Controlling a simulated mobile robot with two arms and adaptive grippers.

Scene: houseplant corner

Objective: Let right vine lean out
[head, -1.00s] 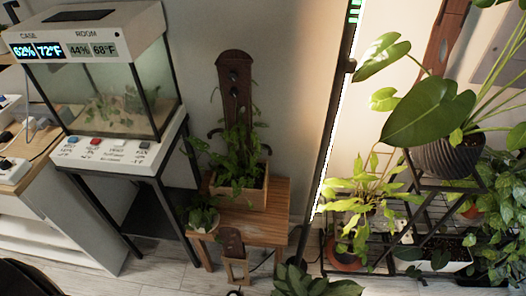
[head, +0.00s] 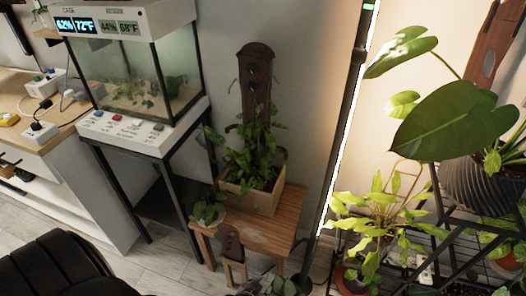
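A dark wooden backboard (head: 257,92) with round fittings on its face stands upright behind a wooden planter box (head: 262,205) on a small wooden table. Green leafy vines (head: 254,160) rise from the box against the board's lower part. On the right side, vine leaves (head: 276,128) show close beside the board. Leaves overlap, so I cannot tell where each stem is held or whether a clip holds it. I can make out no fingers of my left or right gripper in the head view.
The small table (head: 288,208) also bears a potted plant (head: 208,212). A glass terrarium (head: 140,85) stands on a black-legged stand at left. A dark pole (head: 338,130) and a rack with leafy plants (head: 385,215) stand at right. A black ribbed shape (head: 55,265) fills the lower left corner.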

